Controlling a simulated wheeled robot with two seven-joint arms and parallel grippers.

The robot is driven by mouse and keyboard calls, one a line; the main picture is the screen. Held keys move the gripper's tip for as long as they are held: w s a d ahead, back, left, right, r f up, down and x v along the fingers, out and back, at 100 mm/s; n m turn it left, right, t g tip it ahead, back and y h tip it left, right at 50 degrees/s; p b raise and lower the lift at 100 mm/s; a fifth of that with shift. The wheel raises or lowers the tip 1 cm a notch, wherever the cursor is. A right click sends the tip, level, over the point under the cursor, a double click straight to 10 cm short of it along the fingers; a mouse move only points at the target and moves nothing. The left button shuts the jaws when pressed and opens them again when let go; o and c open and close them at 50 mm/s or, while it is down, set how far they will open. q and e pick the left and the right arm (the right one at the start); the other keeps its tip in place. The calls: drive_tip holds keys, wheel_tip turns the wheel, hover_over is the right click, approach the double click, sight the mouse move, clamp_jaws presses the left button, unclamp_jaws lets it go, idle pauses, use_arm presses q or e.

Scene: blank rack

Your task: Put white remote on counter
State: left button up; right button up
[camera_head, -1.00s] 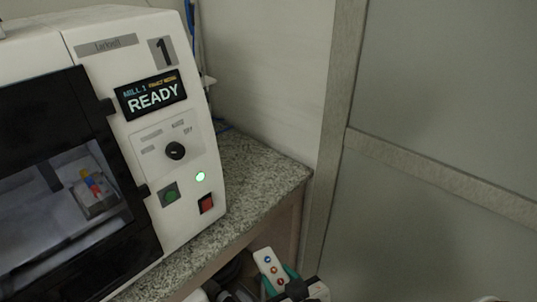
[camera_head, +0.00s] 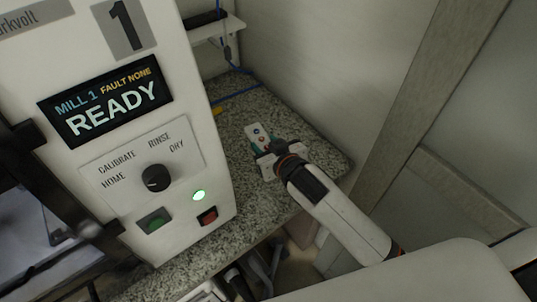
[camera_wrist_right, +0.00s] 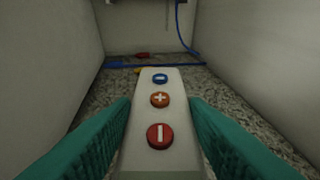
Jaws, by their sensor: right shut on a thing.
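The white remote (camera_head: 256,131) has a blue, an orange and a red button. In the right wrist view the remote (camera_wrist_right: 160,85) lies lengthwise between the teal fingers of my right gripper (camera_wrist_right: 160,140), which is shut on it. In the head view my right gripper (camera_head: 266,150) reaches in over the speckled granite counter (camera_head: 240,165), right of the mill machine. The remote is over the counter; I cannot tell whether it touches the surface. My left gripper does not show.
The white mill machine (camera_head: 185,90) with a "READY" screen stands close on the left. A blue cable (camera_head: 235,96) and a small yellow thing (camera_head: 217,110) lie at the back. In the wrist view a red thing (camera_wrist_right: 142,55) shows near the back wall. Walls bound the counter's back and right.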

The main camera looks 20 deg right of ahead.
wheel_tip(320, 180, down, 6)
drive_tip(key=shift+r, duration=0.2)
drive_tip(key=shift+f, duration=0.3)
wheel_tip(320, 180, down, 2)
drive_tip(key=shift+f+b, duration=0.2)
drive_tip(key=shift+b, duration=0.2)
drive_tip(key=shift+f, duration=0.55)
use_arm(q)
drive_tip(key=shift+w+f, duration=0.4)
use_arm(e)
drive_tip(key=o, duration=1)
drive_tip(key=shift+f, duration=0.1)
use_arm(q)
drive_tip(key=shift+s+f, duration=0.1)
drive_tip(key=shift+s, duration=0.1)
